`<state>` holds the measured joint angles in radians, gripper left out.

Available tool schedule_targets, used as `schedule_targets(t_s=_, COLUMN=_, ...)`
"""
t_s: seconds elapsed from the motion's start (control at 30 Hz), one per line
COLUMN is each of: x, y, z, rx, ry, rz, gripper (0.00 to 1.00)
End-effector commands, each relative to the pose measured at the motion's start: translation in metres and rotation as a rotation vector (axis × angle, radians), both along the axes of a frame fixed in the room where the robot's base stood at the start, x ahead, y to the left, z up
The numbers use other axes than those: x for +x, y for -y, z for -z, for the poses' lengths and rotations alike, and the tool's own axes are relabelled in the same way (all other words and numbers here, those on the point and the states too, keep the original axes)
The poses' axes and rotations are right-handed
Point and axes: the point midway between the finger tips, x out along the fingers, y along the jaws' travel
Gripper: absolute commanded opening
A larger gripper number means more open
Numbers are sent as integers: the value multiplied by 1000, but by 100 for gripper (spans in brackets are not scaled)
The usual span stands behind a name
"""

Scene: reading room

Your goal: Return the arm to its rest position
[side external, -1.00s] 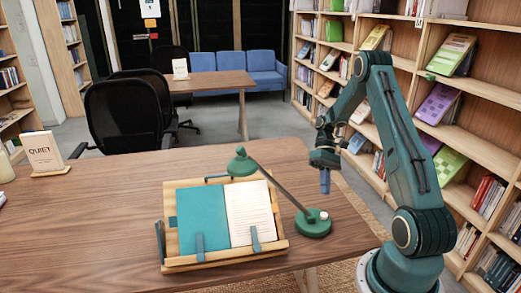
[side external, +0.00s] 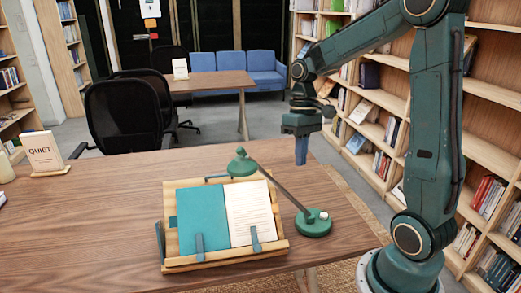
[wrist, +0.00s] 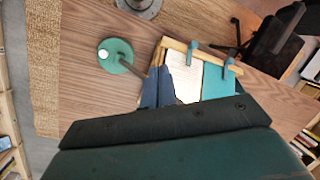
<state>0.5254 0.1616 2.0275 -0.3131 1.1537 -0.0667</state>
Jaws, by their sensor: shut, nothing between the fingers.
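My gripper (side external: 301,150) hangs pointing down above the right back part of the wooden table, with its blue fingers together and nothing between them. It is above and behind the green lamp's base, clear of the lamp and the book stand. In the wrist view my gripper's fingers (wrist: 157,88) show in front of the book stand. My arm rises from its base at the right and bends over at the top of the side view.
A green desk lamp (side external: 313,224) stands beside a wooden book stand (side external: 226,258) with an open book (side external: 204,222). A QUIET sign (side external: 44,152) is at the table's left. Bookshelves (side external: 487,105) stand close behind my arm. The table (side external: 100,230) is clear at its left middle.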

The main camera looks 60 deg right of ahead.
Motion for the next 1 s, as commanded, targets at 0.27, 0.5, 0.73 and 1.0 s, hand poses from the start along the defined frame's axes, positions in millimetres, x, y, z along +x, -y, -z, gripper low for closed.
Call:
schedule_targets(t_s=0.27, x=-17, y=-42, z=-34, rx=-96, ry=130, rz=-40, gripper=0)
schedule_targets(t_s=0.5, x=-39, y=-72, z=-55, rx=-158, ry=250, rz=-70, gripper=0)
schedule_targets(t_s=0.73, x=-63, y=-94, z=-68, rx=-204, ry=373, rz=-95, gripper=0)
schedule_targets(t_s=1.0, x=-93, y=-112, z=-76, rx=-238, ry=522, rz=-119, gripper=0)
